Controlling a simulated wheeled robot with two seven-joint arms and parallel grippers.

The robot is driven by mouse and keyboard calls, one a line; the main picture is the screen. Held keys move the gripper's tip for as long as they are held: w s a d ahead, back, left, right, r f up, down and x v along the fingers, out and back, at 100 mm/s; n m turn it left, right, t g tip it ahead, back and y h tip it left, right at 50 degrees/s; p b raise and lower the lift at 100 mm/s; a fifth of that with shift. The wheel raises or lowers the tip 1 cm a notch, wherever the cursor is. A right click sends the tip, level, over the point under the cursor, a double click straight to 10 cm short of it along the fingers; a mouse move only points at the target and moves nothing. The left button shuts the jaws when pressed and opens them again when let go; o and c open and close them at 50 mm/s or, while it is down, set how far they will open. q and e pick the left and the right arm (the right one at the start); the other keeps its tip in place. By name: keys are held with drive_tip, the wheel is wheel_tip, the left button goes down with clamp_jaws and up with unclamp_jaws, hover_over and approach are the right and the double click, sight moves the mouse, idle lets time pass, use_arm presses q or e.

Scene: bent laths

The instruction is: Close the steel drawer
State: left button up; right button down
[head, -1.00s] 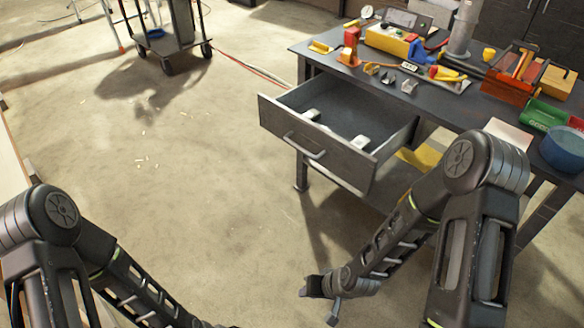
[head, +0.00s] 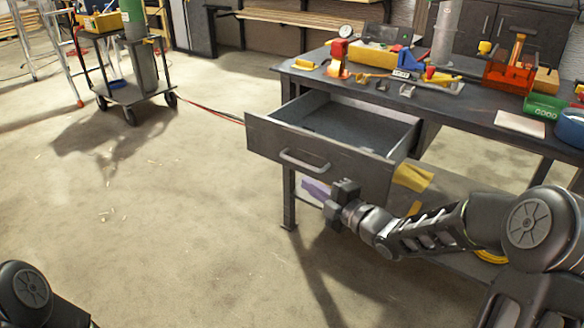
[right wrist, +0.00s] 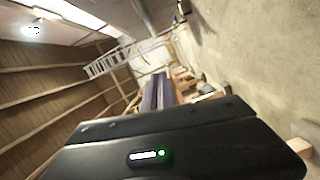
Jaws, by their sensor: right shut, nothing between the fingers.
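The steel drawer (head: 262,140) stands pulled out from under the left part of the workbench. Its grey front has a bar handle (head: 305,163), and the part of its inside that shows looks bare. My right gripper (head: 340,192) is shut and empty. In the head view it appears just below the right part of the drawer front; I cannot tell whether it touches it. The right wrist view shows a dark housing of mine (right wrist: 180,140) with a lit indicator, and no drawer. My left gripper is out of view; only part of my left arm shows at the lower left.
The dark workbench top (head: 460,112) holds tools, an orange box (head: 508,75), a green bin (head: 545,107) and a blue bowl (head: 572,128). Yellow and purple items lie on the lower shelf. A cart (head: 135,92) stands at the back left. The floor before the drawer is clear.

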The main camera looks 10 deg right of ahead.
drive_tip(key=shift+w+a, duration=0.1)
drive_tip(key=shift+w, duration=0.05)
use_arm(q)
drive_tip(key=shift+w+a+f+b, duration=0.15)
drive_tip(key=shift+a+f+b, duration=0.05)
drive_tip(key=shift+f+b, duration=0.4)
use_arm(e)
drive_tip(key=w+a+f, duration=0.1)
drive_tip(key=w, duration=1)
drive_tip(key=shift+a+f, duration=0.15)
drive_tip(key=shift+f, duration=0.1)
drive_tip(key=shift+w, duration=0.1)
